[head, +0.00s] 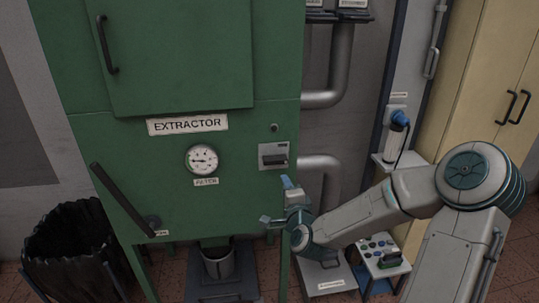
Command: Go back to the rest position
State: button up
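My arm reaches in from the right in the head view, with its elbow raised and its forearm pointing left. My gripper (276,201) is in front of the lower right part of the green extractor cabinet (215,215). Its two fingertips stand apart, and I see nothing between them. I cannot tell how far the gripper is from the cabinet front.
A black lever (120,198) sticks out at the cabinet's left. A black bin (68,240) stands at lower left, and a metal pot (218,264) below the cabinet. A small rack (382,255) with several items is beside my arm. Beige cupboards (485,85) stand at right.

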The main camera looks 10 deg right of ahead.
jog(key=s+a+f+n+g, duration=0.45)
jog(key=s+n+g, duration=0.35)
jog(key=n, duration=0.3)
jog(key=s+d+r+n+g, duration=0.1)
jog(key=s+d+r+g, duration=0.1)
jog(key=s, duration=0.5)
jog(key=s+d+r+n+g+p, duration=0.1)
jog(key=s+r, duration=0.3)
jog(key=s, duration=0.4)
jog(key=s+d+r+n+g+h, duration=0.1)
jog(key=s+d+r+n+g, duration=0.2)
jog(key=s, duration=0.5)
jog(key=shift+r+g+p, duration=0.15)
jog(key=shift+g+p, duration=0.15)
jog(key=shift+g, duration=0.1)
